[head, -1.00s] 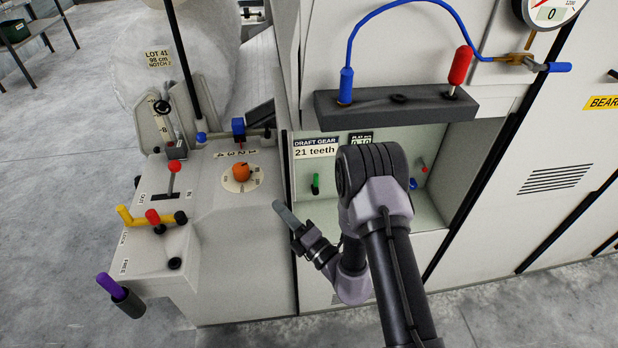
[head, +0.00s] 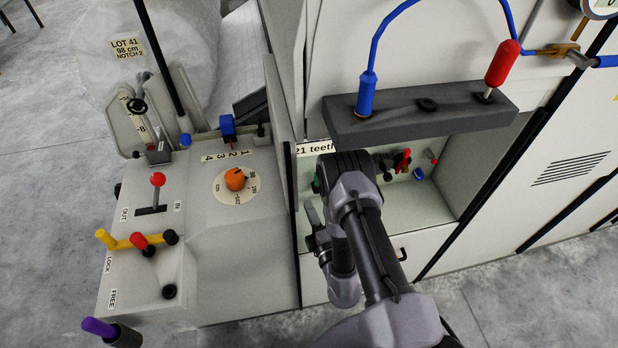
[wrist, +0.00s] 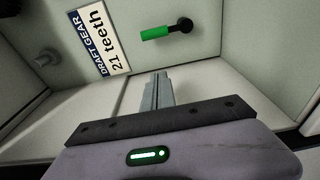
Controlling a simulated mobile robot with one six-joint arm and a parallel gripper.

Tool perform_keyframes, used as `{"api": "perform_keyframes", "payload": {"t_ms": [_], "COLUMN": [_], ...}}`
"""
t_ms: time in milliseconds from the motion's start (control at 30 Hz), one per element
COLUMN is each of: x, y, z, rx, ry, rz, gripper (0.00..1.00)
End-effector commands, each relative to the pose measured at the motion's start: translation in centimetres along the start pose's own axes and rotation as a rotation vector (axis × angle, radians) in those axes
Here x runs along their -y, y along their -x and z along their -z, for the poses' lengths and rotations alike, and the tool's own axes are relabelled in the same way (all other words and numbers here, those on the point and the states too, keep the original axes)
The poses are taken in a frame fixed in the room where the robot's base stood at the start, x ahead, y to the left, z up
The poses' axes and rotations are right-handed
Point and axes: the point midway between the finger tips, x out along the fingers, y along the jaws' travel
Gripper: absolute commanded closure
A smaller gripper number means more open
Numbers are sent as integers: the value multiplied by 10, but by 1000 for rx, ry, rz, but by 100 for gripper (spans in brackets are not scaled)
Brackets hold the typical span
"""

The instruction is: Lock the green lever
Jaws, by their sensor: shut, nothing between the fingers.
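The green lever (wrist: 158,33) shows in the wrist view as a green grip on a black pivot, on the pale back wall of the recess, near the "21 teeth" label. In the head view only a sliver of the green lever (head: 316,183) shows beside my arm. My gripper (wrist: 158,76) is shut and empty. Its fingertips point toward the wall below the lever and are apart from it. In the head view my gripper (head: 309,206) is at the left front of the recess.
The recess (head: 430,190) also holds red and blue small parts to the right. A grey shelf (head: 420,112) with a blue plug and red handle overhangs it. A control desk (head: 215,255) with orange knob (head: 235,179), red lever (head: 158,180) and yellow lever (head: 107,240) stands left.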

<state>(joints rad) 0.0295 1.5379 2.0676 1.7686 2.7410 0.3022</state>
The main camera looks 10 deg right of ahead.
Motion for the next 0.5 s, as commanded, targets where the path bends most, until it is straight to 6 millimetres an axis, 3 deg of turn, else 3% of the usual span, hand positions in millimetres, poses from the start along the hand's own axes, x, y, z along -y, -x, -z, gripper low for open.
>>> {"api": "perform_keyframes", "payload": {"t_ms": [233, 500], "x": [0, 2], "y": [-10, -66], "z": [1, 1], "rx": [-4, -3], "ry": [3, 2], "rz": [-7, -6], "gripper": [100, 100]}}
